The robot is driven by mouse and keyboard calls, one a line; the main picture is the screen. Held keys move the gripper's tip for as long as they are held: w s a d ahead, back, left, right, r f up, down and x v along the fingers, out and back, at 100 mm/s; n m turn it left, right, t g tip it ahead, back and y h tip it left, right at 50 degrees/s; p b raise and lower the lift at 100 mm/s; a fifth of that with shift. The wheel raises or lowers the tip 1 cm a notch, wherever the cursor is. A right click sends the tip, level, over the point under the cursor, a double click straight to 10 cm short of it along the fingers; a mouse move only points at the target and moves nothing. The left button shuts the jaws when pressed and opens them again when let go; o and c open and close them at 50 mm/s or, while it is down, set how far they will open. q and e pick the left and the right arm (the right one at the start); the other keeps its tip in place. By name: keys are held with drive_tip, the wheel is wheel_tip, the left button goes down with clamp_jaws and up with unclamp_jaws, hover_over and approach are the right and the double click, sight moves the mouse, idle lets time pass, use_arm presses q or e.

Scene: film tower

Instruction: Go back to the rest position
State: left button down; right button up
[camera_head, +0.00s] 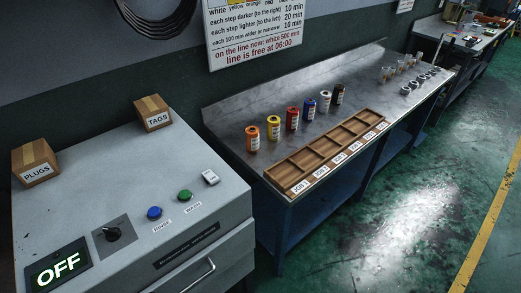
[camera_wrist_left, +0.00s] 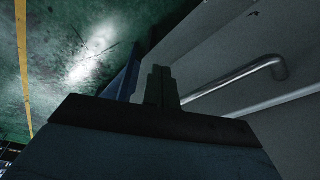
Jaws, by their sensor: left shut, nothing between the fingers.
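My left gripper (camera_wrist_left: 160,88) shows in the left wrist view, with its fingers together and nothing between them. It is in front of the grey machine cabinet, near a metal handle (camera_wrist_left: 240,78), and apart from it as far as I can see. The wrist view also takes in green floor. Neither gripper shows in the head view. My right gripper is in no view.
The grey machine (camera_head: 90,180) carries an OFF display (camera_head: 58,267), a knob (camera_head: 113,234), blue (camera_head: 154,213) and green (camera_head: 185,195) buttons, and PLUGS (camera_head: 35,163) and TAGS (camera_head: 153,113) boxes. A steel bench (camera_head: 230,112) holds several coloured canisters and a wooden tray (camera_head: 283,183). Floor (camera_head: 400,215) at right is clear.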

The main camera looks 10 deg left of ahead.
use_arm(q)
drive_tip(key=s+f+g+b, duration=0.1)
drive_tip(key=s+f+b, duration=0.35)
drive_tip(key=f, duration=1.45)
drive_tip(key=s+a+f+b, duration=0.1)
drive_tip(key=s+a+f, duration=0.2)
drive_tip(key=s+f, duration=0.8)
drive_tip(key=s, duration=0.3)
drive_tip(key=shift+s+a+f+g+b, duration=0.15)
drive_tip(key=shift+s+f+g+b, duration=0.1)
drive_tip(key=shift+f+g+b, duration=0.15)
